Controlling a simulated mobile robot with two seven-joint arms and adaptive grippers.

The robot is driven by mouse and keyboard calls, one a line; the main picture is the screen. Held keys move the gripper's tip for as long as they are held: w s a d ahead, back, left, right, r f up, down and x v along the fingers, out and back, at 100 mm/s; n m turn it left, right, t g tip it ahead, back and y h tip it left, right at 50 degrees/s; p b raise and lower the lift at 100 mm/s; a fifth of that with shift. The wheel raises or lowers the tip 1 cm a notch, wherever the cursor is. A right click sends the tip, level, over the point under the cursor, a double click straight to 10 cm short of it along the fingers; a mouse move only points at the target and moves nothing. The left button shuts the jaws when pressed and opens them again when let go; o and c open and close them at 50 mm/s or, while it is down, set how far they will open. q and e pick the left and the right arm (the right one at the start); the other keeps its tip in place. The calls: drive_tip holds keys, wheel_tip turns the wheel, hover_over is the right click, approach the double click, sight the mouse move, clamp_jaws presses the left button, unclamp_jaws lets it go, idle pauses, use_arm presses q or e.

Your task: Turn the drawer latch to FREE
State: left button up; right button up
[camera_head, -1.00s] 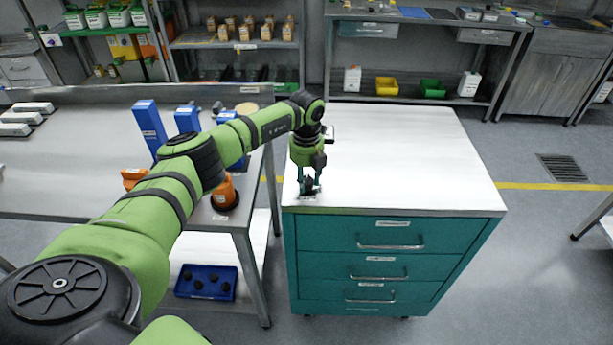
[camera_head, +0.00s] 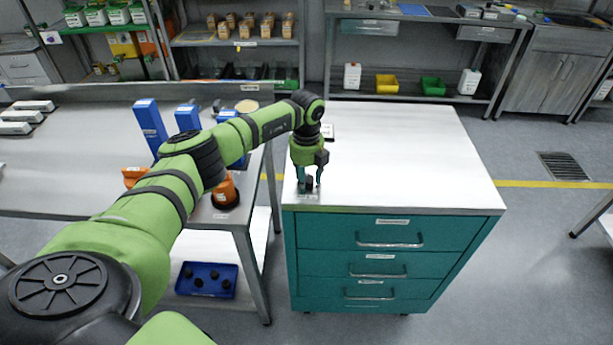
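The teal drawer cabinet (camera_head: 470,165) has a white top and three drawers with bar handles, all shut. A small dark knob, which looks like the drawer latch (camera_head: 308,183), stands on the top at the front left corner. A small label lies in front of it, too small to read. My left gripper (camera_head: 309,186) points down over this corner. Its fingers are spread, one on each side of the knob, with a gap visible around it. I cannot tell which way the latch points. My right gripper is not in view.
A grey workbench (camera_head: 70,180) stands to the left, with blue holders (camera_head: 150,127) and orange parts on it. A blue tray (camera_head: 207,281) of dark knobs lies on its lower shelf. The rest of the cabinet top is mostly clear, apart from a small item behind my wrist.

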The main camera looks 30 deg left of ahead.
sight(307, 179)
use_arm(q)
drive_tip(key=shift+r, duration=0.1)
wheel_tip(307, 179, up, 12)
idle(0.7)
idle(0.3)
